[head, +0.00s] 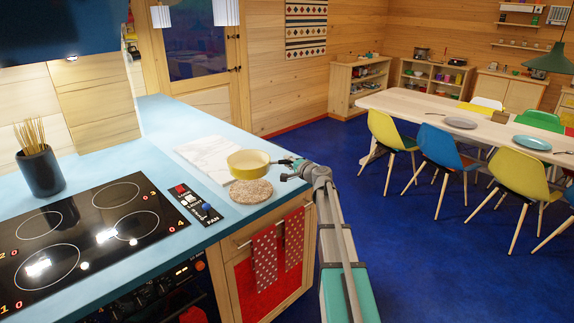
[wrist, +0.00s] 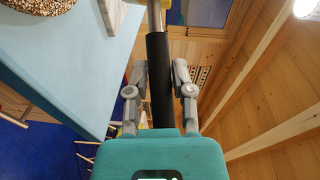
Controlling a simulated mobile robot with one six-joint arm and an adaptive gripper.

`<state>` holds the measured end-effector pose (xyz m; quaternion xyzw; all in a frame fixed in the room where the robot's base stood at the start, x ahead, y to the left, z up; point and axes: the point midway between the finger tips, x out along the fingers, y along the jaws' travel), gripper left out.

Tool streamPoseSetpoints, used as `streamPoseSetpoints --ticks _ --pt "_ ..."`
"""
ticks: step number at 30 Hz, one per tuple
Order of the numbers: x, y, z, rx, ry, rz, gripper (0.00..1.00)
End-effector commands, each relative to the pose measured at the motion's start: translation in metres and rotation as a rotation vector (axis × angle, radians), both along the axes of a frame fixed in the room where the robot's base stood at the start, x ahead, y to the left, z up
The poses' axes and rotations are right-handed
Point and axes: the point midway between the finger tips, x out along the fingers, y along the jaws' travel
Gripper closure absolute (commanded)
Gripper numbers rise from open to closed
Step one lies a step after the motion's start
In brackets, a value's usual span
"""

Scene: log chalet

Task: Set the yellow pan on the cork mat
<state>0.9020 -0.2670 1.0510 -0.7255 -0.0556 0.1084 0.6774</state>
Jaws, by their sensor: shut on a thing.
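The yellow pan (head: 248,164), with a pale inside, is at the right edge of the white marble board, just behind the round cork mat (head: 251,191). I cannot tell whether it touches the board or hangs just above it. My gripper (head: 291,166) is at the pan's right side, over the counter edge. In the wrist view my gripper (wrist: 160,88) is shut on the pan's black handle (wrist: 158,70), with a finger on each side. Only a bit of the pan's yellow body shows at the top there. The mat (wrist: 35,8) shows at the top left, empty.
The marble board (head: 207,153) lies on the blue counter (head: 165,118). Left of the mat are a control strip with knobs (head: 195,204) and a black hob (head: 90,235). A dark utensil pot (head: 41,172) stands at the far left. Patterned towels (head: 266,260) hang below the counter's front edge.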

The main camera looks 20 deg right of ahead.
Motion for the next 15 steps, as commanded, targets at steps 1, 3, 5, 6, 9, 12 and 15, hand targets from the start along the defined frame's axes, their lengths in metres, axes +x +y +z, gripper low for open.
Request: streamPoseSetpoints --ticks 1,3,5,6,9,12,15 --pt "0.0000 0.0003 0.0010 0.004 -0.001 0.000 1.00" --pt "0.0001 0.0004 0.0010 0.004 -0.001 0.000 1.00" --pt "-0.0001 0.0006 0.0010 0.004 -0.001 0.000 1.00" --pt "-0.0001 0.0007 0.0011 0.005 -0.001 0.000 1.00" --pt "-0.0005 0.0009 0.0002 0.008 0.001 -0.004 1.00" --pt "-0.0002 0.0010 -0.0037 0.008 0.001 -0.003 1.00" --pt "-0.0002 0.0012 -0.0089 0.008 0.001 -0.003 1.00"
